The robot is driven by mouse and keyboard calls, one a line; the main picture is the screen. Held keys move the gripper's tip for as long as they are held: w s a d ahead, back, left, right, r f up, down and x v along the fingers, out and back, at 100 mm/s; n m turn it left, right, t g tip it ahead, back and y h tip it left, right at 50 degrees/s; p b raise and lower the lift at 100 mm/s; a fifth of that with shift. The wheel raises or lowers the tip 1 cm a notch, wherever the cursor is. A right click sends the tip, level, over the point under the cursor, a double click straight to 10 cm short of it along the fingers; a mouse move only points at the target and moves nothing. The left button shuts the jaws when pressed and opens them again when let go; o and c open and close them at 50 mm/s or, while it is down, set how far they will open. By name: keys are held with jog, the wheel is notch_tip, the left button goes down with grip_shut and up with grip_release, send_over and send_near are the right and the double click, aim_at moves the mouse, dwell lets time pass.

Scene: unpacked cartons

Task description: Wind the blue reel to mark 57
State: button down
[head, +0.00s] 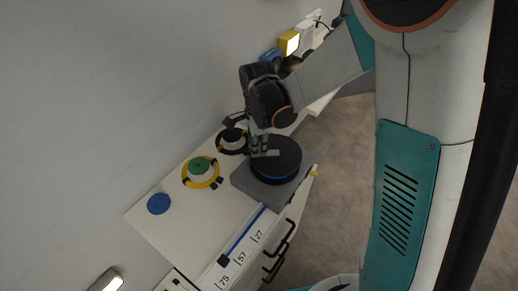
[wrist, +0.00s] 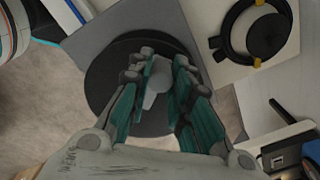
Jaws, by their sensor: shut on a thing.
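The blue reel (head: 289,158) is a dark round drum with a blue band around its lower side, on a grey square base (head: 243,181). A blue strip (head: 243,232) runs from it to the lower left, along a white scale (head: 243,258) marked 27, 57 and 75. A black end piece (head: 222,260) on the strip is beside the 75 mark. My gripper (head: 263,153) is over the reel's top. In the wrist view my gripper (wrist: 160,80) is shut on a grey knob (wrist: 155,97) at the reel's middle; the fingers hide part of it.
A green knob in a yellow ring (head: 200,168), a black ringed fixture (head: 232,137) and a blue disc (head: 159,203) are on the white top beside the reel. Black handles (head: 279,254) stick out from the front. A lit yellow box (head: 289,43) stands at the far end.

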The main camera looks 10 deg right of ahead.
jog(key=w+m, duration=0.1)
jog(key=m, duration=0.1)
jog(key=w+m, duration=0.1)
jog(key=m, duration=0.1)
jog(key=shift+w+d, duration=0.1)
jog(key=shift+d, duration=0.2)
jog(key=shift+w+d+m, duration=0.25)
jog(key=shift+w+m, duration=0.1)
jog(key=shift+m, duration=0.6)
jog(key=shift+w+d+m, duration=0.25)
jog(key=shift+w+m, duration=0.05)
jog(key=shift+m, duration=0.65)
jog(key=c, duration=1.4)
grip_release()
jog(key=shift+c, duration=0.2)
notch_tip(320, 180, up, 12)
